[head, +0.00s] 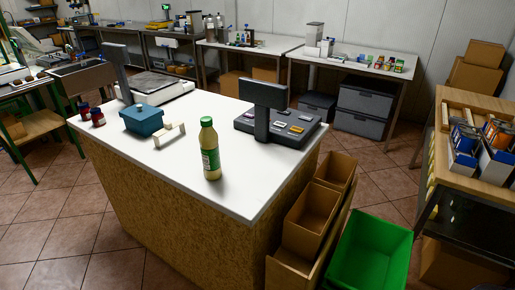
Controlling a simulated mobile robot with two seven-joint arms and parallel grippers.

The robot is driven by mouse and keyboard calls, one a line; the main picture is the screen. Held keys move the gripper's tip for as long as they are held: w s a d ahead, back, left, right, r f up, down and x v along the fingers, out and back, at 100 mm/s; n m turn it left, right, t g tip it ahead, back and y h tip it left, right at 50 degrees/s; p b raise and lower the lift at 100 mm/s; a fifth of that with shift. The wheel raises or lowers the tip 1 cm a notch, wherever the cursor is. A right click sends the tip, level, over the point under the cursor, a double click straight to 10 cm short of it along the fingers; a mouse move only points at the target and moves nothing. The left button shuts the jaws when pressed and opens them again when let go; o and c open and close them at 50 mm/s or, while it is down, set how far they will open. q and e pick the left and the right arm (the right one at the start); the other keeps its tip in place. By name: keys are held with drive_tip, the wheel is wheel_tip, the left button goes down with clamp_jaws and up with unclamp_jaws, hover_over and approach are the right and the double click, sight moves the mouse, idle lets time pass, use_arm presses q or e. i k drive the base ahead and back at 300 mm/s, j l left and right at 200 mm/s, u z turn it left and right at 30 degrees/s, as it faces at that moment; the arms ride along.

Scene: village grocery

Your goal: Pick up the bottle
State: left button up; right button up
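A bottle (210,150) with a green cap, a green label and pale yellow contents stands upright on the white counter (249,183), near its front edge. Nothing touches it. Neither of my grippers shows in the head view.
Left of the bottle are a small white object (170,136), a blue box (143,120), small dark red jars (97,117) and a scale (155,86). A dark register (277,122) stands behind right. Cardboard boxes (311,213) and a green bin (368,252) stand beside the counter's right end.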

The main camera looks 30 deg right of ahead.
sight(208, 138)
drive_tip(key=z, duration=0.55)
drive_tip(key=i+j+z, duration=0.15)
drive_tip(key=j, duration=0.2)
drive_tip(key=i+j+z, duration=0.15)
drive_tip(key=j, duration=0.25)
drive_tip(key=i+j+z, duration=0.15)
drive_tip(key=j, duration=0.25)
drive_tip(key=i+j+z, duration=0.15)
drive_tip(key=j, duration=0.25)
drive_tip(key=j+z, duration=0.1)
drive_tip(key=j, duration=0.3)
